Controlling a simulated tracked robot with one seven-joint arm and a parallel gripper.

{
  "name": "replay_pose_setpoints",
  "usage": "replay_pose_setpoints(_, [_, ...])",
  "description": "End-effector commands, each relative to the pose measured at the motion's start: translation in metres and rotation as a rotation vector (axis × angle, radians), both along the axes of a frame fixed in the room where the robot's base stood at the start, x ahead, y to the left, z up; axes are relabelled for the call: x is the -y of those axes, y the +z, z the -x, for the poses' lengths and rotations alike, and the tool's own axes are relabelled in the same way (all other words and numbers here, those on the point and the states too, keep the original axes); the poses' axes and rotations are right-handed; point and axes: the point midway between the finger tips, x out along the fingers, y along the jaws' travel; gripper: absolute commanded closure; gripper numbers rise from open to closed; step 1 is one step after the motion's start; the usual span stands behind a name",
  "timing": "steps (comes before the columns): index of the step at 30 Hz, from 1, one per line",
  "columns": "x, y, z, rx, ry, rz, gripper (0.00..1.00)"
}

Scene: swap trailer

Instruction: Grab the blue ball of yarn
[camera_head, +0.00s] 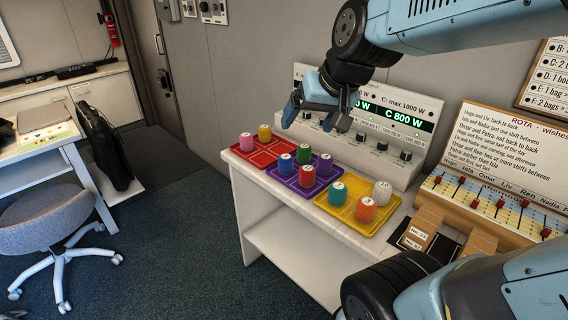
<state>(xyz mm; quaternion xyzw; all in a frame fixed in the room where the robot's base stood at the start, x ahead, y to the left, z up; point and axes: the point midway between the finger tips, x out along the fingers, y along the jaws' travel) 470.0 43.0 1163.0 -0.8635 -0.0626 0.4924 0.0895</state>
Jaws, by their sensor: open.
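I see no ball of yarn in the head view. The blue thing in view is a small blue cylinder with a pale top (286,164), standing upright at the left part of the purple tray (291,182). Its top carries a mark too small to read. My gripper (312,112) is open and empty, pointing down above and behind the trays, in front of the display panel. It is apart from the blue cylinder, above it and slightly to the right.
Around it stand similar cylinders: green (304,153), red (307,175) and purple (324,165). A red tray (262,155) lies left, a yellow tray (345,212) right, both with cylinders. A panel with knobs (405,154) stands behind. A slider board (490,205) is right.

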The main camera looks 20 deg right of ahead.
Motion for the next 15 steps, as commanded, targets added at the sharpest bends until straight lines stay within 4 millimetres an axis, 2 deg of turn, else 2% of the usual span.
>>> replay_pose_setpoints(3, [-0.019, -0.011, -0.034, 0.004, -0.017, -0.078, 0.12])
replay_pose_setpoints(11, [-0.055, -0.042, -0.102, 0.021, -0.111, -0.201, 0.12])
replay_pose_setpoints(15, [-0.071, -0.065, -0.135, 0.029, -0.183, -0.235, 0.12])
